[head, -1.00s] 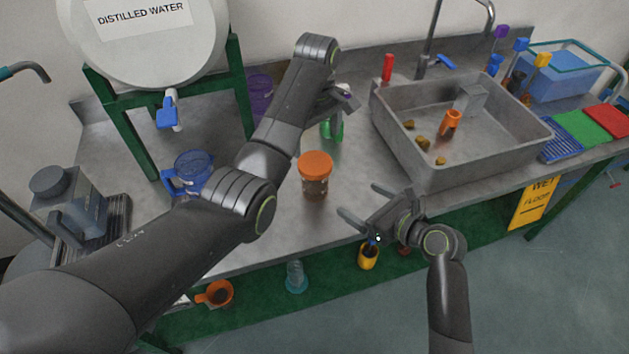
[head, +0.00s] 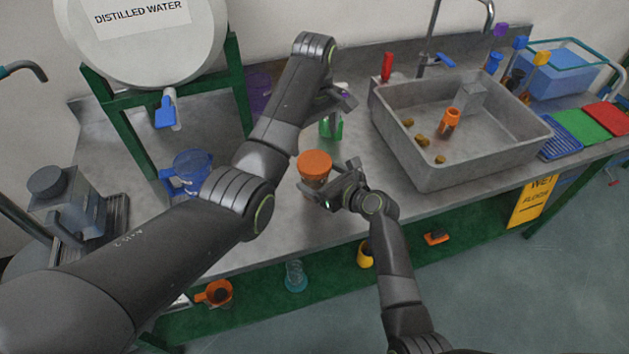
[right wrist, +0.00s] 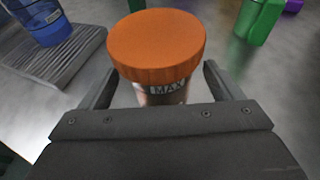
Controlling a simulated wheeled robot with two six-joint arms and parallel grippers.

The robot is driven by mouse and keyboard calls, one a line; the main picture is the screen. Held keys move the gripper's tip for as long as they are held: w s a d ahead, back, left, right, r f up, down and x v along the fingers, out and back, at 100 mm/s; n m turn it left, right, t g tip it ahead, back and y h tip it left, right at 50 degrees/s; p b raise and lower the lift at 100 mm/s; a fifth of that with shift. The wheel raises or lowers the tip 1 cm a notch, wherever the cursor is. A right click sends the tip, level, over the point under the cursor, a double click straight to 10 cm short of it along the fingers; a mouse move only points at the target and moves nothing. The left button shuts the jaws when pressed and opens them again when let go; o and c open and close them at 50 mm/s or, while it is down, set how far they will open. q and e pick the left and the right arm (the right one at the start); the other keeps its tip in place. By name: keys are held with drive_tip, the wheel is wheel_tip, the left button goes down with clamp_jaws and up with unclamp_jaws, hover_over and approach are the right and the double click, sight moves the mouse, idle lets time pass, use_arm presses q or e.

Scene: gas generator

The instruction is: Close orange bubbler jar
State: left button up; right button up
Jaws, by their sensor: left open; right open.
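The orange-lidded jar (head: 314,167) stands upright on the metal counter, in the middle of the head view. Its orange lid is on top of the clear body; I cannot tell how tight it is. In the right wrist view the lid (right wrist: 156,45) and a "MAX" mark on the body show. My right gripper (head: 331,180) is open, with its fingers on either side of the jar body, below the lid; contact is not clear. My left gripper (head: 343,98) is open and higher, behind the jar near a green object (head: 331,127), with its fingers partly hidden.
A grey sink (head: 440,170) is at the right, holding an orange piece (head: 449,121) and several brown lumps. A blue jug (head: 190,172) stands left of the jar, partly behind my left arm. Several items sit on the green lower shelf (head: 260,305).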

sight(314, 161)
drive_tip(key=shift+x, duration=1.4)
drive_tip(key=c, duration=1.9)
use_arm(q)
drive_tip(key=m, duration=0.4)
drive_tip(key=shift+m, duration=0.3)
drive_tip(key=shift+f, duration=0.1)
drive_tip(key=shift+f, duration=3.95)
drive_tip(key=shift+c, duration=0.2)
